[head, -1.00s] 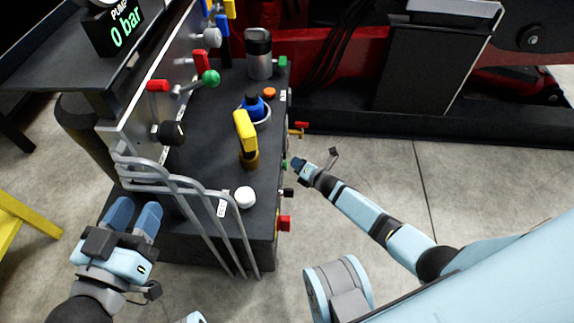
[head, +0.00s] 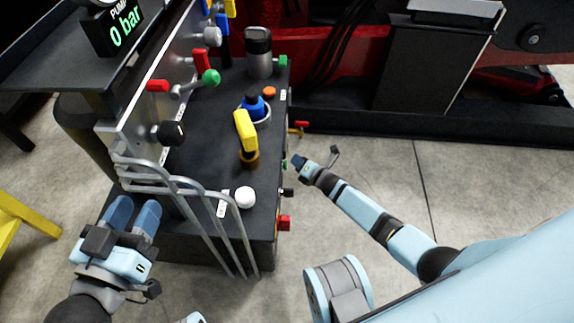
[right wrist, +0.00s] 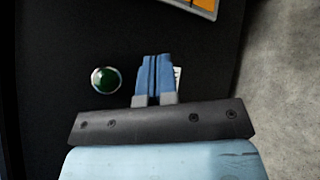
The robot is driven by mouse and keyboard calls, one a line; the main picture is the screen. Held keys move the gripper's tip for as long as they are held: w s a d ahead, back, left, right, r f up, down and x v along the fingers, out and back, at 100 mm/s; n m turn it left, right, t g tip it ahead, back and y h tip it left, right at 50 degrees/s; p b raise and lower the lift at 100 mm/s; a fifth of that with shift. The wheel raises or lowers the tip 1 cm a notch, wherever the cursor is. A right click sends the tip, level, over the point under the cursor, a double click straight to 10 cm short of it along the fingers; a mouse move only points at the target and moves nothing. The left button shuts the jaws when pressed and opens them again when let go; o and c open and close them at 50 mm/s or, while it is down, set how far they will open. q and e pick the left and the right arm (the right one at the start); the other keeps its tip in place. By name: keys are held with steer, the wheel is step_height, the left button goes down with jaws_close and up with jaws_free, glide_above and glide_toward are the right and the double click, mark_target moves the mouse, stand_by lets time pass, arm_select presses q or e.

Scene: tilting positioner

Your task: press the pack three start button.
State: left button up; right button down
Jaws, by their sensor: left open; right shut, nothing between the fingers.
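A round green button (right wrist: 106,80) with a pale rim sits on a dark panel in the right wrist view. In the head view a small green button (head: 284,164) shows on the right side of the dark cabinet (head: 200,150); I cannot read which pack it belongs to. My right gripper (head: 298,160) is shut and empty beside that side face. In the right wrist view its blue fingertips (right wrist: 154,58) lie to the right of the green button, partly covering a white label (right wrist: 178,75). Contact with the panel cannot be told. My left gripper (head: 135,205) is open and empty, left of the cabinet's near end.
The cabinet side also carries a red knob (head: 284,223) and a black knob (head: 288,192). Bent grey pipes (head: 185,190) and a white knob (head: 245,197) are at its near end. An orange-yellow plate (right wrist: 195,5) edges the wrist view.

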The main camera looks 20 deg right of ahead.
arm_select(q)
steer(key=shift+s+f, duration=0.1)
steer(key=shift+f, duration=0.25)
arm_select(e)
steer(key=shift+s+a+f, duration=0.8)
steer(key=shift+a+f, duration=0.1)
arm_select(q)
steer(key=shift+d+r, duration=0.1)
steer(key=shift+r, duration=0.2)
steer(key=shift+r+p, duration=0.45)
steer(key=shift+p, duration=0.05)
steer(key=shift+r, duration=0.15)
arm_select(e)
steer(key=d, duration=0.1)
steer(key=s+d, duration=0.1)
steer(key=d, duration=0.1)
steer(key=s+d, duration=0.1)
steer(key=shift+d+r, duration=0.35)
arm_select(q)
steer(key=shift+f, duration=0.25)
arm_select(e)
steer(key=shift+w, duration=0.1)
